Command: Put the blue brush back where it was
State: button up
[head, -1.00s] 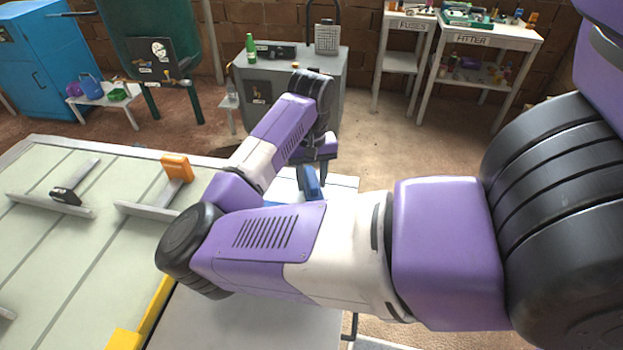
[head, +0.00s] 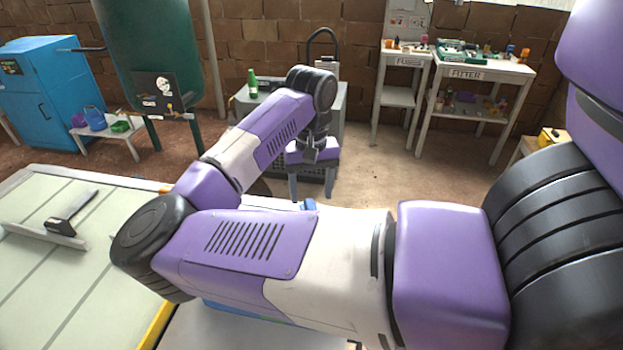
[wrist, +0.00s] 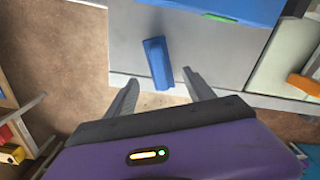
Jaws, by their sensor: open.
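A blue block-shaped thing, which looks like the blue brush (wrist: 157,62), lies near the edge of a grey tabletop (wrist: 205,52) in the wrist view. In the head view only a small part of the brush (head: 309,204) shows above my arm, which hides the rest. My gripper (wrist: 160,90) is open and empty in the wrist view, its two fingers spread just short of the brush and apart from it. In the head view my gripper (head: 312,188) points down, above and beyond the brush.
A larger blue thing (wrist: 235,9) with a green strip lies on the same tabletop. A pale green panelled table (head: 60,290) with a black-handled tool (head: 68,215) is at left. A grey cabinet with a green bottle (head: 252,84) stands behind. Bare floor (head: 370,165) lies right of my gripper.

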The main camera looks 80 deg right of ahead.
aim_at(312, 210)
jog(key=shift+r+b, duration=0.45)
jog(key=shift+r, duration=2.1)
